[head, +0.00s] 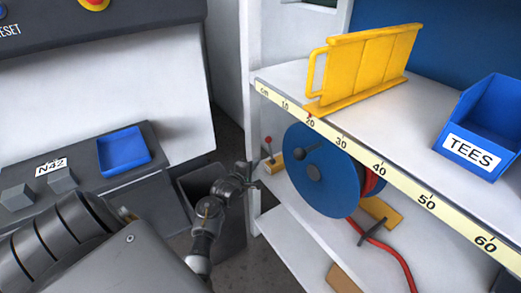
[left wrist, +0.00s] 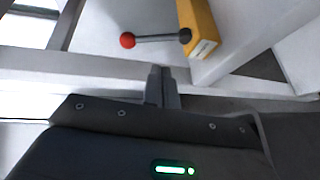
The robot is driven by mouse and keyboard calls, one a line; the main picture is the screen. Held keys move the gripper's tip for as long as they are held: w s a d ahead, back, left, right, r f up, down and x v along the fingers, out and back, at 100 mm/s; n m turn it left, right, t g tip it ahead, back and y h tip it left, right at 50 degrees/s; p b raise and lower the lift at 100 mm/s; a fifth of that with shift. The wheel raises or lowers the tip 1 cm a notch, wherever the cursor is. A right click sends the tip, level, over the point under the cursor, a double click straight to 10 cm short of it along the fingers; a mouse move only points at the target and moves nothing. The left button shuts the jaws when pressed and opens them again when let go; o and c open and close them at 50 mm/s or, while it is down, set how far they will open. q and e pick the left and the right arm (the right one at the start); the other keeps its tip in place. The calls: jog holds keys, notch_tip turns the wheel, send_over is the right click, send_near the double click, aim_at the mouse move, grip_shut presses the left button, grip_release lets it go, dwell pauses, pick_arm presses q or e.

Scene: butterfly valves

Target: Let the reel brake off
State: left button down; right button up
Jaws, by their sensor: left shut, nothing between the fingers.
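A blue reel (head: 325,180) with a dark handle on its face stands on the shelf below the ruler edge. To its left is a yellow block (head: 276,163) carrying a thin lever with a red knob (head: 268,140), which points up in the head view. In the left wrist view the lever's red knob (left wrist: 127,40) is at the left, its rod running to a dark pivot at the yellow block (left wrist: 200,28). My left gripper (head: 255,184) is shut and empty, just in front of the shelf and below the lever, apart from it. Its fingers (left wrist: 162,73) show together in the wrist view.
A red hose (head: 390,248) hangs from the reel past a yellow bracket (head: 382,212). Above, a yellow panel (head: 365,65) and a blue TEES bin (head: 482,125) stand on the shelf. A white upright bounds the shelf's left side. A dark bin (head: 205,180) stands left.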

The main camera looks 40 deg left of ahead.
aim_at(270, 148)
pick_arm(q)
jog(key=shift+n+t+y, duration=0.4)
jog(key=shift+n+t, duration=0.1)
jog(key=shift+n, duration=0.4)
jog(key=r, duration=0.1)
jog(key=a+r, duration=0.1)
jog(key=r, duration=0.1)
jog(key=a+r, duration=0.1)
jog(key=shift+a+r, duration=0.15)
jog(key=shift+r, duration=0.1)
pick_arm(e)
jog(key=shift+s+d+f, duration=0.15)
jog(key=shift+d+f, duration=0.05)
jog(key=shift+f, duration=0.3)
pick_arm(q)
jog(key=x, duration=0.9)
jog(key=shift+w+a+b, duration=0.15)
jog(key=shift+w+b, duration=0.2)
jog(key=shift+w, duration=0.05)
pick_arm(e)
jog(key=shift+d+f, duration=0.1)
jog(key=shift+f, duration=0.1)
jog(key=shift+r, duration=0.15)
